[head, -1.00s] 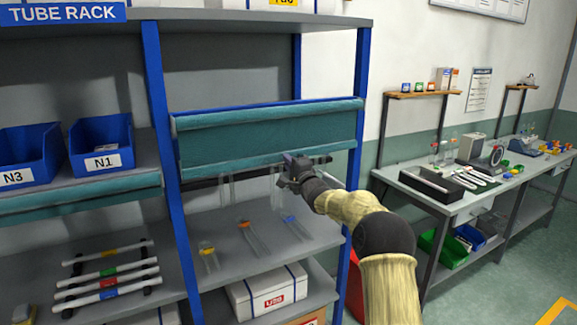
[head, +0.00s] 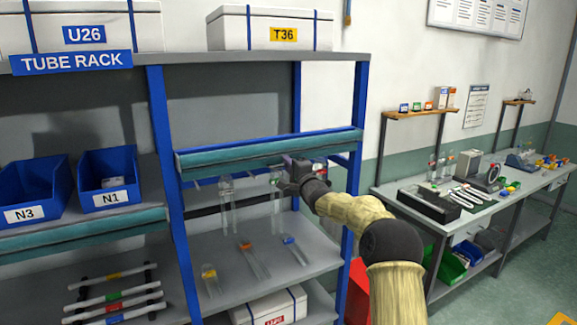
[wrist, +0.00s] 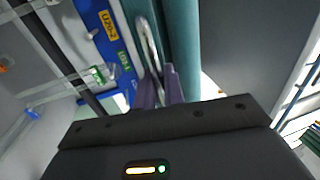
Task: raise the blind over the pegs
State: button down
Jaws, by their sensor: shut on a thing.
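The teal blind (head: 240,155) is gathered into a narrow band across the middle bay of the rack. My gripper (head: 288,167) is at its lower edge, right of centre. In the wrist view my gripper (wrist: 170,88) is shut on the blind's metal handle (wrist: 151,45), beside the teal blind (wrist: 181,45). Below the blind, clear glass pieces (head: 227,190) hang from the pegs, which are too small to make out clearly. The wrist view shows a blue rail (wrist: 113,38) with yellow and green labels.
Capped clear tubes (head: 252,258) lie on the shelf below. Blue bins N3 (head: 30,190) and N1 (head: 106,180) stand in the left bay. A blue post (head: 355,150) is close right of my arm. A workbench (head: 450,200) stands further right.

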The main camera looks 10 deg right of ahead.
jog(key=shift+r, duration=0.15)
jog(key=c, duration=1.7)
grip_release()
jog(key=shift+o, duration=0.3)
jog(key=shift+s+f, duration=0.2)
jog(key=b+v, duration=0.7)
jog(key=v, duration=1)
jog(key=shift+b, duration=0.3)
